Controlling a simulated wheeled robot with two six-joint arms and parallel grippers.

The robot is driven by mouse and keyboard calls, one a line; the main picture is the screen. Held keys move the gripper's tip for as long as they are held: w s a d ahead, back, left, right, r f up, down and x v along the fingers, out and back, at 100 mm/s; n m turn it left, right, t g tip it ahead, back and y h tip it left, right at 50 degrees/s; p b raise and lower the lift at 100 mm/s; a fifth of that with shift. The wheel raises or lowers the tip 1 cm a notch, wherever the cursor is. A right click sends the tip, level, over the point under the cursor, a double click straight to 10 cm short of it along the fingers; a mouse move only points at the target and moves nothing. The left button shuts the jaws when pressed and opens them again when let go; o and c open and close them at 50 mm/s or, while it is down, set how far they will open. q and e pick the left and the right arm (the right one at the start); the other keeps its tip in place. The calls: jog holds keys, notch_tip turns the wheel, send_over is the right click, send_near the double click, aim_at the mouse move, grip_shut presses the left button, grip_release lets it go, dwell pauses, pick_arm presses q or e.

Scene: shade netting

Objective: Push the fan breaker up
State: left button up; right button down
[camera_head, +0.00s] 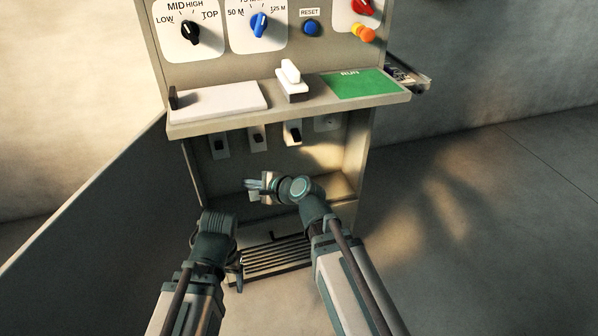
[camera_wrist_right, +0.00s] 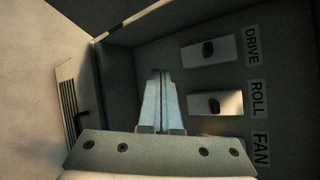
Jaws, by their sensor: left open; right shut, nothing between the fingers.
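The fan breaker (camera_head: 292,132) is the third small switch from the left in the recess under the control panel's shelf. Its dark toggle appears low on its pale plate. In the right wrist view the FAN label (camera_wrist_right: 261,148) shows at lower right, but the gripper's body hides most of that breaker. My right gripper (camera_head: 252,188) is shut and empty, inside the recess below and left of the fan breaker, apart from it. Its fingers (camera_wrist_right: 158,74) also show in the right wrist view. My left gripper (camera_head: 237,278) is open and low, near the floor grille.
The roll breaker (camera_head: 257,138) and drive breaker (camera_head: 219,145) sit left of the fan breaker. The shelf (camera_head: 190,128) overhangs the recess. A slotted grille (camera_head: 275,257) lies below. A dark side panel (camera_head: 90,225) stands at left. Floor at right is clear.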

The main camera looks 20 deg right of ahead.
aim_at(296, 135)
pick_arm(q)
notch_tip(296, 135, down, 15)
jog(key=b, duration=1.1)
jog(key=shift+r+b, duration=0.2)
jog(key=shift+b, duration=0.2)
pick_arm(e)
jog(key=w+d+f+m+t+h, duration=0.3)
jog(key=d+m, duration=0.6)
jog(key=w+d+f+m+t+h, duration=0.3)
jog(key=d+m+t, duration=0.1)
jog(key=d+m, duration=0.5)
jog(key=shift+d+m+h, duration=0.35)
jog(key=shift+m+h, duration=0.05)
jog(key=shift+w, duration=0.2)
jog(key=w, duration=1)
pick_arm(q)
notch_tip(296, 135, up, 4)
jog(key=p, duration=0.3)
jog(key=shift+a+f+p, duration=0.1)
jog(key=shift+f+p, duration=0.1)
jog(key=shift+p, duration=0.1)
pick_arm(e)
jog(key=r, duration=0.1)
jog(key=s+r, duration=0.1)
jog(key=r, duration=0.1)
jog(key=shift+s+a+r, duration=0.2)
jog(key=shift+s+r, duration=0.05)
jog(key=shift+r, duration=0.1)
